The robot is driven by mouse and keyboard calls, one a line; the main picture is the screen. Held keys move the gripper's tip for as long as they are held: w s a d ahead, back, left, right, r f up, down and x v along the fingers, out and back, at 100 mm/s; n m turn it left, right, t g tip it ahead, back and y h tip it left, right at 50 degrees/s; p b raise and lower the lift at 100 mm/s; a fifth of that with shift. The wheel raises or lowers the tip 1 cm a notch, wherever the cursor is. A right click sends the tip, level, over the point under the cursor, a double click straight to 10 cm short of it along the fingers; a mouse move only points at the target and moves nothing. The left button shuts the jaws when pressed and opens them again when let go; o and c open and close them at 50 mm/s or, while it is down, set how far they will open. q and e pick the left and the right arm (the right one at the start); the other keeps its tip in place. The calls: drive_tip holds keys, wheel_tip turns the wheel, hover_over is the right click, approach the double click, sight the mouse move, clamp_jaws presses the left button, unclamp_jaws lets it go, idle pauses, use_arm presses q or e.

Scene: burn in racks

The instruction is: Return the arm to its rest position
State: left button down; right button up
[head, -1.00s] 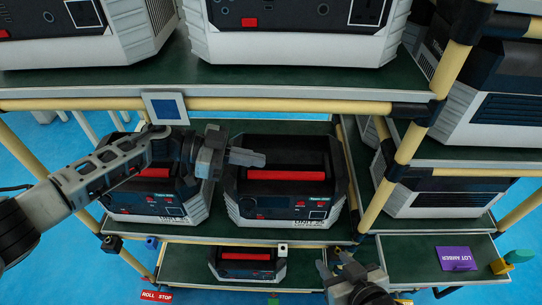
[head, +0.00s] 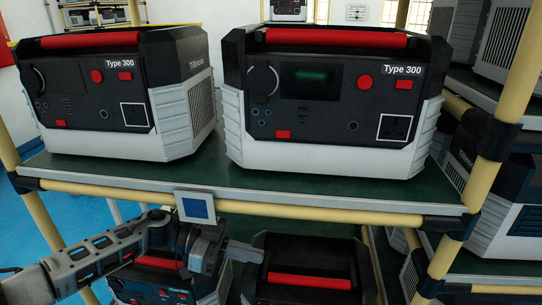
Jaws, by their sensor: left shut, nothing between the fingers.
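My left arm comes in from the lower left in the head view. My left gripper (head: 244,252) is shut and empty, its fingers pointing right. It is in front of the lower shelf, below the upper shelf's front rail, and overlaps the gap between two lower power units. My right gripper is out of the frame.
Two Type 300 units, a left one (head: 125,92) and a right one (head: 335,100) with a lit green screen, stand on the upper shelf (head: 240,185). Below are a left unit (head: 150,285) and a right unit (head: 310,284). A yellow post (head: 490,150) stands at the right.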

use_arm(q)
drive_tip(key=d+r+n+t+h, duration=0.3)
drive_tip(key=d+t, duration=0.4)
drive_tip(key=a+f+n+t+y, duration=0.1)
drive_tip(key=a+n+t+y, duration=0.1)
drive_tip(key=n+t+y, duration=0.1)
drive_tip(key=a+f+n+t+y, duration=0.1)
drive_tip(key=a+n+t+y, duration=0.2)
drive_tip(key=n+y, duration=0.2)
drive_tip(key=a+f+n+t+y, duration=0.1)
drive_tip(key=a+n+t+y, duration=0.1)
drive_tip(key=n+t+y, duration=0.1)
drive_tip(key=shift+s+a+n+y, duration=0.1)
drive_tip(key=shift+a+n+y, duration=0.3)
drive_tip(key=shift+y, duration=0.2)
drive_tip(key=s+a+f+n+g+y, duration=0.1)
drive_tip(key=s+a+f+g+y, duration=0.35)
drive_tip(key=s, duration=0.75)
drive_tip(key=s+a+f+n+g+y, duration=0.1)
drive_tip(key=s+a+f+g, duration=0.6)
drive_tip(key=s, duration=0.5)
drive_tip(key=w+d+f+t+h, duration=0.2)
drive_tip(key=w+d+f+t, duration=0.2)
drive_tip(key=w+t, duration=0.2)
drive_tip(key=shift+d+f+m+t, duration=0.15)
drive_tip(key=shift+f+m+t, duration=0.25)
drive_tip(key=shift+t, duration=0.05)
